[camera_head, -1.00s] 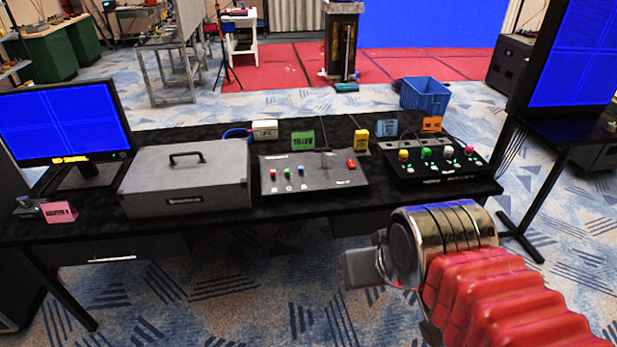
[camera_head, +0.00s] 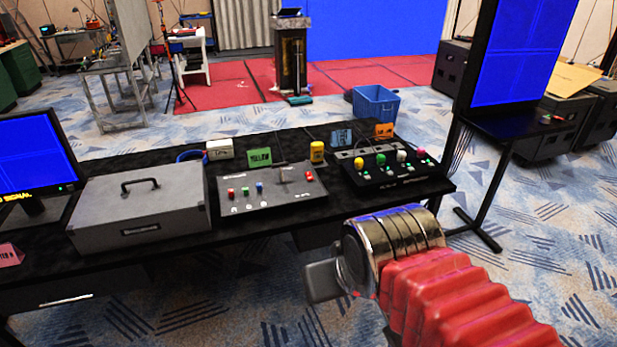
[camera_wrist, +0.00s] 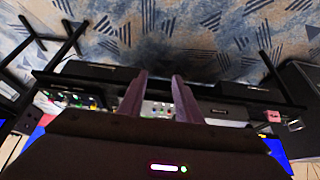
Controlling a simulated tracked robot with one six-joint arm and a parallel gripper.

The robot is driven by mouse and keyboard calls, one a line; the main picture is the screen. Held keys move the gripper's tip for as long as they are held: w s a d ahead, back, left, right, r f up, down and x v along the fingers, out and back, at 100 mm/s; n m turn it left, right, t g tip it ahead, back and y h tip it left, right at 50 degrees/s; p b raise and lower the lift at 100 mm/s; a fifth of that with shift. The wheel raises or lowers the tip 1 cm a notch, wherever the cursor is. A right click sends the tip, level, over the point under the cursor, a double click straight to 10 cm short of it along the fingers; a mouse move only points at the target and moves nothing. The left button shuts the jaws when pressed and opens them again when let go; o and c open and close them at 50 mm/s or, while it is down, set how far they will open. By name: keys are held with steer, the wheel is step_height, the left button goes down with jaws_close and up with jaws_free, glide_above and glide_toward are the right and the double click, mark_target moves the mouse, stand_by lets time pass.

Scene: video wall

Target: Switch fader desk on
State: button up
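A black desk unit (camera_head: 388,178) with yellow, green, white and pink caps and small green lights sits at the right of the black table. A grey sloped panel (camera_head: 270,193) with red, green and blue knobs and a red button at its right sits beside it. I cannot tell from their lettering which is the fader desk. My gripper (camera_head: 322,282) is in front of the table's near edge, apart from both. In the wrist view its two fingers (camera_wrist: 160,78) are apart with nothing held. The grey panel (camera_wrist: 157,108) shows beyond them, and the black unit (camera_wrist: 75,98) is left.
A grey case (camera_head: 140,208) with a handle stands left of the panel. Behind are a green card (camera_head: 260,158), a yellow block (camera_head: 317,152) and a white box (camera_head: 219,149). A monitor (camera_head: 33,160) is far left. A blue crate (camera_head: 375,104) stands behind the table.

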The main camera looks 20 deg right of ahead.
steer(key=shift+c, duration=0.4)
jaws_close()
stand_by(1.2)
